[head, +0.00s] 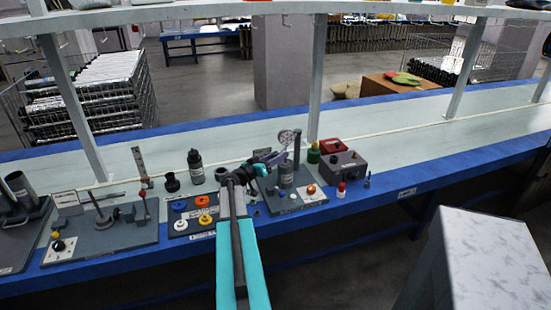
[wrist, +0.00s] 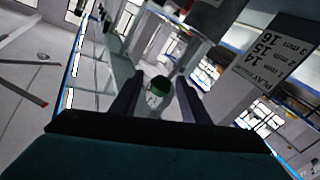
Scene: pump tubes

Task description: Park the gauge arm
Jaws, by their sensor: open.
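A pale round gauge-like disc (head: 289,137) stands near a dark upright post (head: 297,150) on a grey base plate (head: 284,203). I cannot tell for sure which part is the gauge arm; a light grey bar (head: 306,158) slants beside the post. My gripper (head: 272,160) is at the left of the post, just below the disc, and partly hides this fixture. In the wrist view my two dark fingers (wrist: 158,100) are apart.
A black bottle (head: 196,167) and a tray with coloured rings (head: 192,226) are on the left. The bench behind is clear.

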